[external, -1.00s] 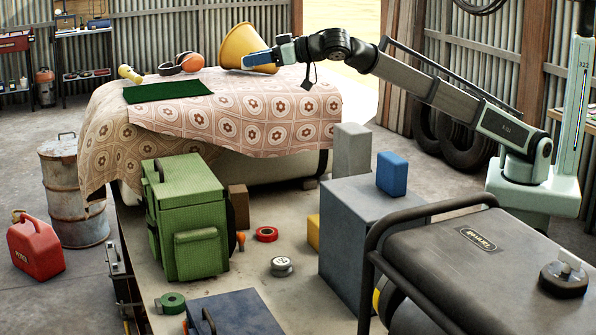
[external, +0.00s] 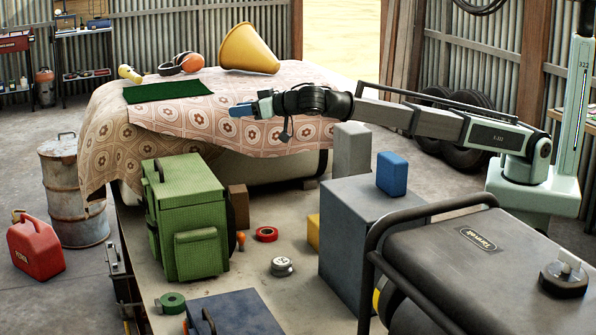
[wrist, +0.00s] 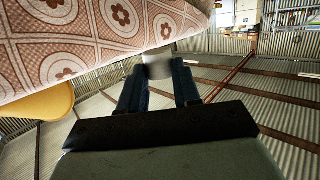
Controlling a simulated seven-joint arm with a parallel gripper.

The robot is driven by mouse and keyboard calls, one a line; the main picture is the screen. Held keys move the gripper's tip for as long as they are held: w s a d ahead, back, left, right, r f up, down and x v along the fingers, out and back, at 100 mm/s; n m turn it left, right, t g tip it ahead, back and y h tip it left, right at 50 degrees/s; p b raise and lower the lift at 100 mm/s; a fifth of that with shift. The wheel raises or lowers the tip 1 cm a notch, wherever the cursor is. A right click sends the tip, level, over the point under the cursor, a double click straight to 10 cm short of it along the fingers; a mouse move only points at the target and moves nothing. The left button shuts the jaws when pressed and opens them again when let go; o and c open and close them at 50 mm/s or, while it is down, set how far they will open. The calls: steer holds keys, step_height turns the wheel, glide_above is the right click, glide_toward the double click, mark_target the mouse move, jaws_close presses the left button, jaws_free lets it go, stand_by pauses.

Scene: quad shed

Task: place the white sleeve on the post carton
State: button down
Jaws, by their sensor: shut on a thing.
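My gripper (external: 252,108) is in front of the draped table's front side, at the cloth's hanging edge. In the wrist view its two dark blue fingers (wrist: 159,85) are shut on a pale, round-sided piece, which looks like the white sleeve (wrist: 158,68). In the external view I cannot make out the sleeve at the fingertips. Which thing is the post carton I cannot tell for sure; a small brown box (external: 238,205) stands behind the green case, and a pale grey block (external: 352,150) stands behind the large grey box.
The patterned cloth (external: 240,128) carries a yellow cone (external: 248,50), orange earmuffs (external: 181,64) and a green mat (external: 167,91). Below stand a green case (external: 187,218), a grey box (external: 345,235) with a blue block (external: 392,174), a red tape roll (external: 266,234) and a white round tin (external: 282,266).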

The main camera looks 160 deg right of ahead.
mark_target(245, 190)
step_height(245, 190, down, 20)
steer(key=shift+f, duration=0.2)
stand_by(0.5)
steer(key=shift+f, duration=0.1)
steer(key=c, duration=0.8)
jaws_free()
steer(key=shift+a, duration=0.15)
steer(key=shift+v, duration=5.9)
steer(key=shift+w+r, duration=0.1)
steer(key=shift+r, duration=0.1)
